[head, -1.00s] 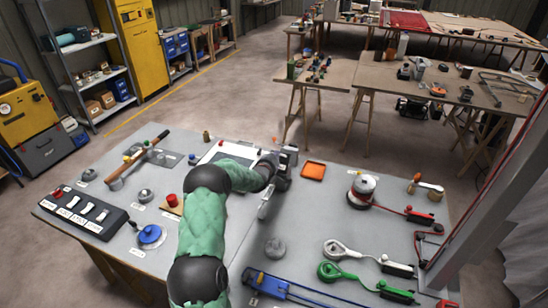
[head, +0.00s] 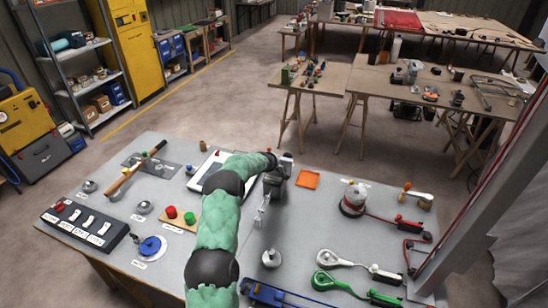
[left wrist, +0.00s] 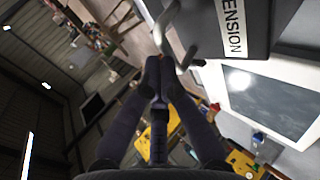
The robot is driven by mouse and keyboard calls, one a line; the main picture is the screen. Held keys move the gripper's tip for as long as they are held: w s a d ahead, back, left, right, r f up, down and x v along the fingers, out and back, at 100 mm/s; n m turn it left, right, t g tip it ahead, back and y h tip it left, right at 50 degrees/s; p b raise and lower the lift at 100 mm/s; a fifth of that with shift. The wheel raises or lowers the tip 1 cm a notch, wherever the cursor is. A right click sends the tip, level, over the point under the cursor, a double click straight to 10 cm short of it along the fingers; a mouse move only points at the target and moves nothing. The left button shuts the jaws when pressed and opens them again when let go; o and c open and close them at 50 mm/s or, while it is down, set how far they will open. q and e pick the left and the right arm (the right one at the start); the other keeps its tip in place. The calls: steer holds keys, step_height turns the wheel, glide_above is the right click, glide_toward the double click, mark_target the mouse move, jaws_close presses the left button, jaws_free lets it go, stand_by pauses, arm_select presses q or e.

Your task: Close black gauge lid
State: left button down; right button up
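The black gauge shows in the left wrist view as a dark box (left wrist: 265,28) with a white label reading "TENSION". A curved metal hook (left wrist: 178,45) sticks out beside it. In the head view a dark body (head: 276,182) with a pale metal piece below it stands at the end of my left arm, partly hidden by it. I cannot tell the lid's angle. My left gripper (left wrist: 160,64) has its dark fingers together, close to the hook; nothing clearly shows between them. My right gripper is not in view.
A white-framed panel (left wrist: 275,100) lies beside the gauge. On the grey table (head: 330,225) are an orange tray (head: 307,179), a grey knob (head: 271,258), a blue disc (head: 150,246), a switch box (head: 85,226) and red and green buttons (head: 180,215).

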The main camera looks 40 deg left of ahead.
arm_select(q)
steer(key=shift+w+d, duration=0.1)
steer(key=shift+w, duration=0.05)
steer(key=shift+w+f, duration=0.1)
steer(key=shift+f, duration=0.15)
steer(key=shift+w+a+f+g+b, duration=0.15)
steer(key=shift+w+f+b, duration=0.25)
steer(key=shift+b, duration=0.2)
steer(key=shift+w+a+f+g+b, duration=0.15)
steer(key=shift+w+f+b, duration=0.2)
steer(key=shift+b, duration=0.2)
steer(key=shift+r, duration=0.1)
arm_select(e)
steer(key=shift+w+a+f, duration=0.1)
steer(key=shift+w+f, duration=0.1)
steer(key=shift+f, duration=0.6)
arm_select(q)
steer(key=shift+r, duration=0.15)
